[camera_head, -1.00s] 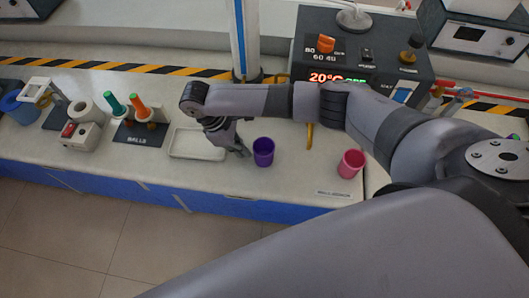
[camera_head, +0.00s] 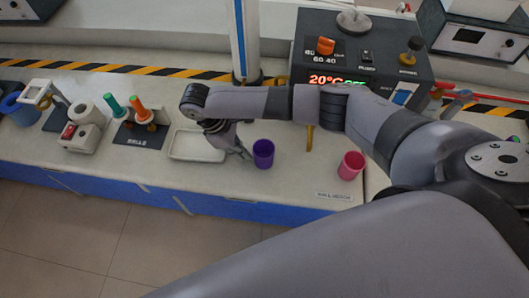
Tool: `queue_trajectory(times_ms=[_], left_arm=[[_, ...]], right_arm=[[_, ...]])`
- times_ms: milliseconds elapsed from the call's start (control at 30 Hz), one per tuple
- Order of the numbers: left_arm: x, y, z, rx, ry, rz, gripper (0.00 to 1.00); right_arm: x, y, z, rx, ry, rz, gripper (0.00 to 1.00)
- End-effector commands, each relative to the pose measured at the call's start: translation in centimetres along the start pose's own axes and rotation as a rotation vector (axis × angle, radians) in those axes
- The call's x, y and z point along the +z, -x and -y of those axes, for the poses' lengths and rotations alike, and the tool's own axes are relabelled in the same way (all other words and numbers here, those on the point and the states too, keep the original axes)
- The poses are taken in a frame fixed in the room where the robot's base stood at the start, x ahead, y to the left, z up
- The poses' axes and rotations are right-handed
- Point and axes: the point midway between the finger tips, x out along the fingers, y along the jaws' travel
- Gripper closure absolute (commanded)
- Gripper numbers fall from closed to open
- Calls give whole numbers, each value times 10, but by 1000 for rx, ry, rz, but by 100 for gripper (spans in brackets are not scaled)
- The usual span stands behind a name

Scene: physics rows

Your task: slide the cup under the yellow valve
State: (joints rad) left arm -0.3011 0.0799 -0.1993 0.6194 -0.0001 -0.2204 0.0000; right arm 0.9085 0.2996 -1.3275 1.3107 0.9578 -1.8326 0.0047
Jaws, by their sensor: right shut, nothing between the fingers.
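A purple cup (camera_head: 263,154) stands upright on the white bench, right of a white tray. A pink cup (camera_head: 350,166) stands farther right near the bench's front edge. A yellow valve (camera_head: 310,137) shows partly below my right arm; its upper part is hidden by the arm. My right gripper (camera_head: 243,153) points down just left of the purple cup, close beside it. It is shut with nothing in it. I cannot tell whether its fingers touch the cup. My left gripper does not show.
The white tray (camera_head: 197,145) lies just left of the gripper. A stand with a green and an orange handle (camera_head: 140,117) is farther left. A grey control box (camera_head: 362,62) with a red display stands behind my arm.

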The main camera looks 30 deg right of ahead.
Motion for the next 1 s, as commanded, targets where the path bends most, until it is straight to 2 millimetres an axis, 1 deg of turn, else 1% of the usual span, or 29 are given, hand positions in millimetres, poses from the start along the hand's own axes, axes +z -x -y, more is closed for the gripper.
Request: queue_trajectory(times_ms=[367, 1000], left_arm=[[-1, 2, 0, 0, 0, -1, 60], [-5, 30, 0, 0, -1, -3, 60]], right_arm=[[1, 0, 0, 0, 0, 1, 100], [28, -10, 0, 0, 0, 1, 100]])
